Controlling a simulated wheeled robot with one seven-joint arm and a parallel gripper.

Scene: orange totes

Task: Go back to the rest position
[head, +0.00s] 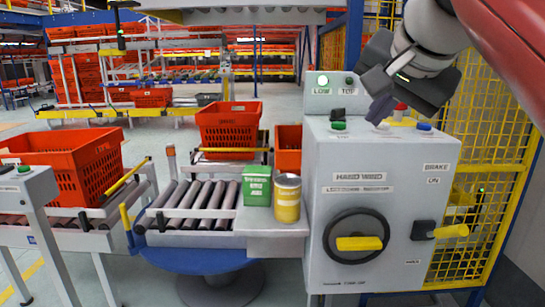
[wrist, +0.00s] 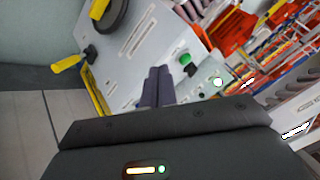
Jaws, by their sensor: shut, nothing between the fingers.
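My gripper (head: 381,109) is shut and empty. In the head view it hangs at the upper right, with its fingertips just over the top of the grey control box (head: 320,215). A green button (head: 338,126) lies left of the fingertips, a red button (head: 400,107) and a blue button (head: 424,127) to the right. In the wrist view the closed fingers (wrist: 157,82) point at the box, with the green button (wrist: 185,60) beside them. I cannot tell whether the fingertips touch the box.
A green box (head: 257,186) and a yellow can (head: 287,199) stand on the ledge left of the control box. Orange totes (head: 229,128) sit on the roller conveyor behind. A yellow mesh fence (head: 492,150) stands close on the right.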

